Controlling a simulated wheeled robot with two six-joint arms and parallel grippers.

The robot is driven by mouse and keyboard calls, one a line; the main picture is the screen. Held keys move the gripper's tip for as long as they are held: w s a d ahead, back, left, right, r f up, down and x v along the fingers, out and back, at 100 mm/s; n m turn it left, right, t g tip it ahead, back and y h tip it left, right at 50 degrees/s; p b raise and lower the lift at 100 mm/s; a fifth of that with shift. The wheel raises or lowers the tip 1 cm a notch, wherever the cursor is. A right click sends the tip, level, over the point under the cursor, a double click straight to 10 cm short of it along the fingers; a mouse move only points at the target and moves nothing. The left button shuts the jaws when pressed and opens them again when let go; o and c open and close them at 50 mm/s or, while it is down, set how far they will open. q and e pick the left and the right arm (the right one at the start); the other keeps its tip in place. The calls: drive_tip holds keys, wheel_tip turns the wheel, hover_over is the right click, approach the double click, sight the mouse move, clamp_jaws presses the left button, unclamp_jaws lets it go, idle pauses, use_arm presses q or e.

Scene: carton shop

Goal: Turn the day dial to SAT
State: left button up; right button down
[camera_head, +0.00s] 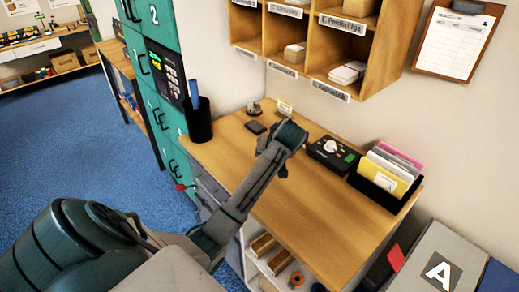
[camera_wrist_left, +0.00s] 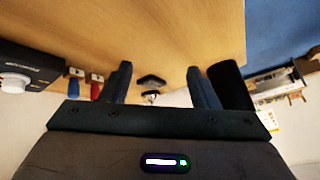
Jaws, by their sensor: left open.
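The day dial looks to be the pale round knob (camera_head: 331,145) on top of a black box (camera_head: 324,157) on the wooden desk. The lettering around it is too small to read. In the left wrist view the dial (camera_wrist_left: 14,83) is at the left edge, partly cut off. My left gripper (camera_head: 283,168) is over the desk, left of the black box and apart from it. In the left wrist view its two fingers (camera_wrist_left: 159,68) are spread with nothing between them. My right gripper is not in view.
A file holder with coloured cards (camera_head: 385,172) stands right of the box. A black pen cup (camera_head: 198,122) stands at the desk's left edge, and a bell (camera_head: 254,108) at the back. Red-handled (camera_wrist_left: 96,88) and blue-handled (camera_wrist_left: 74,86) items are near the box. The desk's front is clear.

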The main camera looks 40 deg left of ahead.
use_arm(q)
drive_tip(key=shift+s+a+r+y, duration=0.15)
drive_tip(key=shift+a+r+y, duration=0.1)
drive_tip(key=shift+a, duration=0.45)
drive_tip(key=shift+s+a+r+y, duration=0.15)
drive_tip(key=shift+a+r, duration=0.1)
drive_tip(key=shift+a, duration=0.4)
